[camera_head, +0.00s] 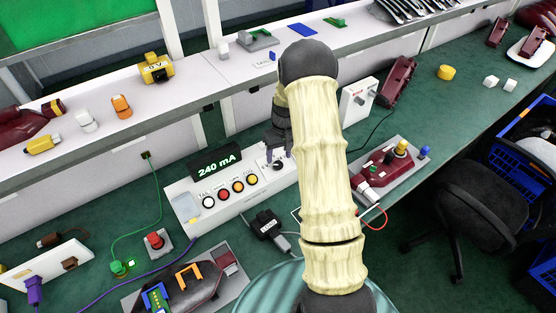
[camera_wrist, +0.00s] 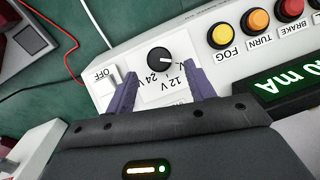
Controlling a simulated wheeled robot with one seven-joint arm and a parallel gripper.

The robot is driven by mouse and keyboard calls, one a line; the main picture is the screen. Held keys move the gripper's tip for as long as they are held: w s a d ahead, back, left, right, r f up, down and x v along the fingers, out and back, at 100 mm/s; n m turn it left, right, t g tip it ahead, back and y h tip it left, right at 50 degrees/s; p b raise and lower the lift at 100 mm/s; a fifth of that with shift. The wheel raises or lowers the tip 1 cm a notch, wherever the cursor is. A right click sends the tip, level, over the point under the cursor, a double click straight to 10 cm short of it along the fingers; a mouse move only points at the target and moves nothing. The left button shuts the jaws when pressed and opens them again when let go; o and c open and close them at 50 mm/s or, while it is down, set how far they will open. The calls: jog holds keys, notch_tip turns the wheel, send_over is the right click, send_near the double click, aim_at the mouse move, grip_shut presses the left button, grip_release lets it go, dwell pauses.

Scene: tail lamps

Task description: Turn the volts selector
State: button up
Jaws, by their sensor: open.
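The volts selector (camera_wrist: 161,59) is a round black knob with a light pointer line, on a white panel marked 12 V and 24 V. In the wrist view it sits just beyond and between my fingertips, and its pointer is aimed toward the right. My gripper (camera_wrist: 158,85) is open, with one purple finger on each side of the label and nothing between them. I cannot tell whether a finger touches the panel. In the head view the selector (camera_head: 278,165) is small at the right end of the white test box (camera_head: 232,213), close to my gripper (camera_head: 279,150).
Fog, turn and brake buttons (camera_wrist: 257,20) line the box beside the selector. An OFF switch (camera_wrist: 103,86) is on its other side. A display reading 240 mA (camera_head: 215,170) stands at the back. A red lamp unit (camera_head: 385,168) and cables lie on the green bench.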

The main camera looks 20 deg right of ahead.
aim_at(278, 164)
jog(key=f, duration=0.2)
jog(key=shift+s+a+f, duration=0.15)
jog(key=shift+a+f, duration=0.15)
jog(key=shift+f, duration=0.05)
jog(key=shift+d+f+p, duration=0.3)
jog(key=shift+f, duration=0.35)
jog(key=shift+s, duration=0.1)
jog(key=shift+a, duration=0.2)
jog(key=c, duration=1)
